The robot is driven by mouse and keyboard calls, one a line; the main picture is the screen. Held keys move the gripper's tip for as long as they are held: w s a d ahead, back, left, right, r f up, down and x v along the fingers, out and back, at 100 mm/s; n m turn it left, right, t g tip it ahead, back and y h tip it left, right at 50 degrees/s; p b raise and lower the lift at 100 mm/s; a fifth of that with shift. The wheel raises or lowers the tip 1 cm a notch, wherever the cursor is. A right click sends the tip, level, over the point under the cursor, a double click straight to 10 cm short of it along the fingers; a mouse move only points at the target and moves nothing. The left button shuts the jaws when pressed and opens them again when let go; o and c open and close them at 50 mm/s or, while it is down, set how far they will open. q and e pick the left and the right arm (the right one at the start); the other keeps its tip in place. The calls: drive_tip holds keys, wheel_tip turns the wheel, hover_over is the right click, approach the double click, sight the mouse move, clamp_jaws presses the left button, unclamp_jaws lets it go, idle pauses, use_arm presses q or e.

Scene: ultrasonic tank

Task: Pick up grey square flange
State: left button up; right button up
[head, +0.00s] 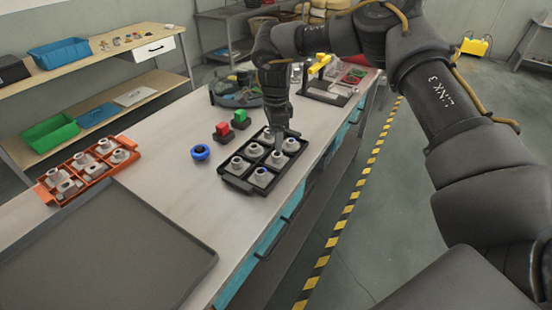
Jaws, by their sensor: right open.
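A black compartment tray (233,181) stands on the workbench and holds several grey flanges, such as one at its front (262,177) and one at its right side (291,146). At this size I cannot tell which of them is the square one. My right gripper (282,138) points down over the back right part of this tray, with its jaws open. It partly hides the flanges near it, and I cannot tell whether it touches one. My left gripper is not in view.
An orange tray (47,193) with several grey parts stands at the left. A large dark grey tray (100,255) fills the bench front.

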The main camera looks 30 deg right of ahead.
sight(277, 158)
wheel_tip(277, 158, down, 5)
drive_tip(key=shift+s+d+f+p, duration=0.1)
drive_tip(key=shift+d+f+p, duration=0.05)
drive_tip(key=shift+p, duration=0.85)
drive_tip(key=shift+f, duration=0.25)
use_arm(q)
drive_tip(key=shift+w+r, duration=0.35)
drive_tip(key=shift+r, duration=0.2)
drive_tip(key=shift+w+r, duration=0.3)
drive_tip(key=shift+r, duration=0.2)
use_arm(e)
drive_tip(key=shift+s, duration=0.1)
drive_tip(key=shift+c, duration=0.5)
drive_tip(key=c, duration=1)
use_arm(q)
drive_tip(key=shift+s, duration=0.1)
use_arm(e)
drive_tip(key=shift+c, duration=0.2)
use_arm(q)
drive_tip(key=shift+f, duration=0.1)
use_arm(e)
drive_tip(key=shift+r, duration=0.15)
